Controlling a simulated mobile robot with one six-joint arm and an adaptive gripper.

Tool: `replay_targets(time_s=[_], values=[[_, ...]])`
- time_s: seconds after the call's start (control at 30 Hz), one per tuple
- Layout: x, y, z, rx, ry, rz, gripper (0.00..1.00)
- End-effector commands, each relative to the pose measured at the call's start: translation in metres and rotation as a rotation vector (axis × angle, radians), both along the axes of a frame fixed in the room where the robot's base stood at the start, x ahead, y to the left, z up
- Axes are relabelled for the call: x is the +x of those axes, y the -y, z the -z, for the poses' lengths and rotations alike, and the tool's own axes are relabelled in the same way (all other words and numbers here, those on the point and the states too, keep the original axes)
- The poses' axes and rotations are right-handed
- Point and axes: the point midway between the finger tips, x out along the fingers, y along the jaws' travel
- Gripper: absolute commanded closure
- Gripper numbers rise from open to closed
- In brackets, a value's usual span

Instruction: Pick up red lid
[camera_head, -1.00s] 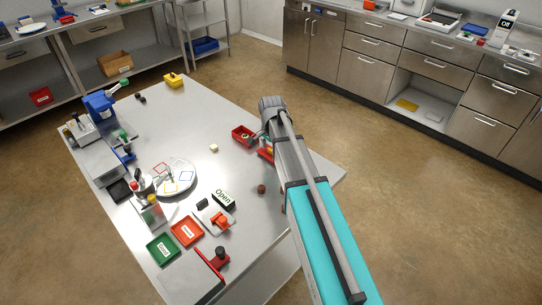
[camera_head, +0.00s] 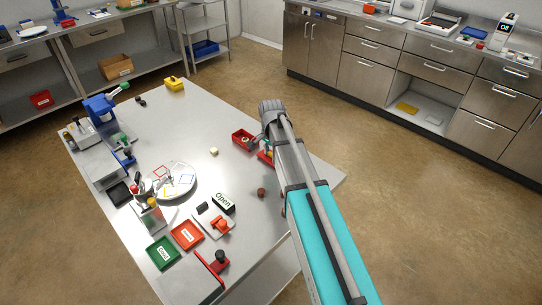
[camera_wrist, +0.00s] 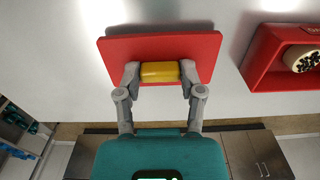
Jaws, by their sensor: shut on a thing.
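The red lid (camera_wrist: 160,48) is a flat red plate with a yellow cylindrical handle (camera_wrist: 160,71), centred in the wrist view. My gripper (camera_wrist: 159,75) is shut on the handle, one finger at each end. I cannot tell whether the lid touches the table or is just above it. In the head view a red edge of the lid (camera_head: 265,156) shows beside my arm, near the table's right side. My arm hides most of the lid and the fingers there.
A red open box (camera_wrist: 262,62) with a round dark-speckled item inside stands right of the lid; it also shows in the head view (camera_head: 242,139). A small brown object (camera_head: 261,193) lies nearer. The round white plate (camera_head: 172,181), trays and tools are left. The table's middle is mostly clear.

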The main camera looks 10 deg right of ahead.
Motion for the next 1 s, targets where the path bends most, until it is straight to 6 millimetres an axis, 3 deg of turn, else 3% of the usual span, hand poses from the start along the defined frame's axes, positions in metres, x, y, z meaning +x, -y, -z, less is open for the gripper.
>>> replay_targets(time_s=[0.27,0.6,1.0], values=[[0.0,0.0,-0.008,0.0,0.0,0.0,0.7],[0.0,0.0,-0.037,0.0,0.0,0.001,0.7],[-0.04,0.014,-0.084,0.0,0.0,0.0,0.7]])
